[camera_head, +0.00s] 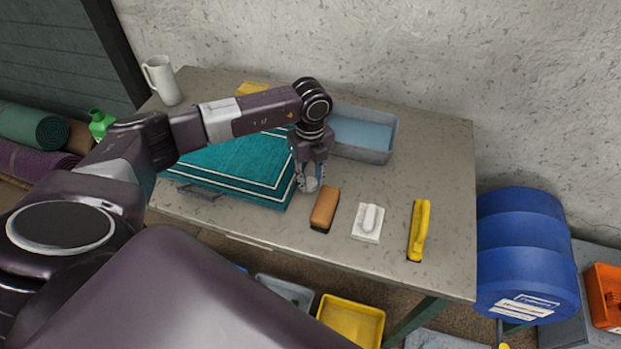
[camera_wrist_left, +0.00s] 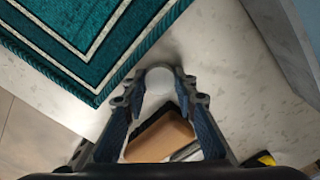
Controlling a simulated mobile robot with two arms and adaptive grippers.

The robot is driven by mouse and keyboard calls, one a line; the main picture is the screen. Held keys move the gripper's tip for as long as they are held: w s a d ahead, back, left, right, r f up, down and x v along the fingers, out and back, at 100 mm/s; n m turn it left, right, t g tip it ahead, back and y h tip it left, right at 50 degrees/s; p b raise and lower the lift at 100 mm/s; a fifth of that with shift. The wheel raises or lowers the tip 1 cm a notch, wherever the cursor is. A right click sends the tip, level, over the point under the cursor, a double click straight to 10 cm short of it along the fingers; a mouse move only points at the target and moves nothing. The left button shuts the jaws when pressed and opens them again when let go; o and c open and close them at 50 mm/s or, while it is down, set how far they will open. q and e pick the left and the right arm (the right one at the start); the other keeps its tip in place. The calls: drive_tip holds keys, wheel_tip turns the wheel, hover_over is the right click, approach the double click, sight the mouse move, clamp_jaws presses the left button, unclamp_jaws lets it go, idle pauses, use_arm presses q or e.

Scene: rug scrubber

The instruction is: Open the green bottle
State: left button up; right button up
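A green bottle (camera_head: 100,124) shows at the left in the head view, beyond the table's left side. My left arm hides its lower part, so I cannot tell what it stands on. My left gripper (camera_head: 310,186) is far from it, low over the table between the teal rug and the brown brush. In the left wrist view, its fingertips close on a small white round piece (camera_wrist_left: 160,80) that looks like a cap. Whether this piece touches the table is unclear. My right gripper is not in view.
On the table (camera_head: 440,160) lie a teal rug (camera_head: 225,165), a brown brush (camera_head: 324,209), a white scrubber (camera_head: 368,221) and a yellow brush (camera_head: 419,229). A grey basin (camera_head: 362,155) and white pitcher (camera_head: 161,80) stand behind. A blue barrel (camera_head: 525,245) is right.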

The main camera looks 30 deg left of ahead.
sight(311, 182)
use_arm(q)
drive_tip(key=shift+o, duration=0.7)
drive_tip(key=shift+r, duration=0.25)
drive_tip(key=shift+w+r, duration=0.1)
drive_tip(key=shift+r, duration=0.25)
wheel_tip(311, 182, up, 11)
drive_tip(key=b, duration=0.3)
